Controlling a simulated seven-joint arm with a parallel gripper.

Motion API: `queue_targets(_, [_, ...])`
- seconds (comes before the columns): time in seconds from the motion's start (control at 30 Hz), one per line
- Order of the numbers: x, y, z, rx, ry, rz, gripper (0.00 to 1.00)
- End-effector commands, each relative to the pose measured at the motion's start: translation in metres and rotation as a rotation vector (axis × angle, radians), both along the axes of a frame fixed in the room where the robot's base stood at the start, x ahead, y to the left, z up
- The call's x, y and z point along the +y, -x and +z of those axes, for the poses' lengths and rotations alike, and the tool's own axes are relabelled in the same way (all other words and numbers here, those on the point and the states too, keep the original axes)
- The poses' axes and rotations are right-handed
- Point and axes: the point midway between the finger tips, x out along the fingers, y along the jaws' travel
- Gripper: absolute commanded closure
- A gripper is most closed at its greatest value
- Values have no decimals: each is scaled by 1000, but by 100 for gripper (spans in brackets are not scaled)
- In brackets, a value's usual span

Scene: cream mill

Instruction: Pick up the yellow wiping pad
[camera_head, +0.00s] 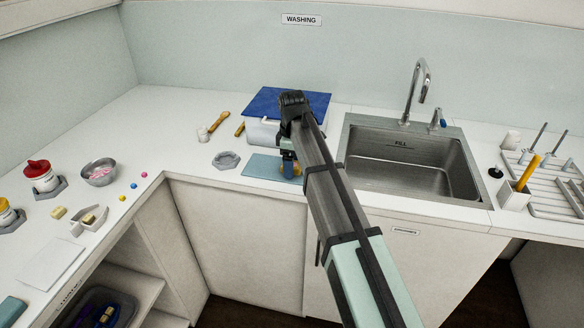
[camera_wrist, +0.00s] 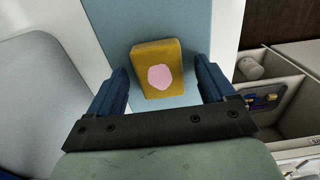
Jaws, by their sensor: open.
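The yellow wiping pad (camera_wrist: 143,56) is a mustard-yellow block with a pink patch on its top. It lies on a blue-grey mat (camera_wrist: 188,19) and sits between the two dark blue fingers of my gripper (camera_wrist: 163,82) in the wrist view. The fingers are open, with a gap on each side of the pad. In the head view my gripper (camera_head: 290,168) points down over the mat (camera_head: 262,165) in front of the blue-lidded white box. Only a bit of the pad (camera_head: 298,168) shows there beside the fingers.
The white box with a blue lid (camera_head: 300,103) stands just behind the mat. A steel sink (camera_head: 407,168) is to the right. A grey hexagonal holder (camera_head: 226,160) and a yellow-handled brush (camera_head: 218,120) lie to the left. The counter's front edge is close to the mat.

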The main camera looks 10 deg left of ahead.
Motion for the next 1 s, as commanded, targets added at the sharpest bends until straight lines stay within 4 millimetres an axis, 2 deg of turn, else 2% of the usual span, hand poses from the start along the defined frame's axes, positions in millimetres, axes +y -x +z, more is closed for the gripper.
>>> queue_targets(0.2, [0, 0, 0, 0, 0, 0, 19])
queue_targets(0.8, [0, 0, 0, 0, 0, 0, 76])
queue_targets(1.0, [0, 0, 0, 0, 0, 0, 76])
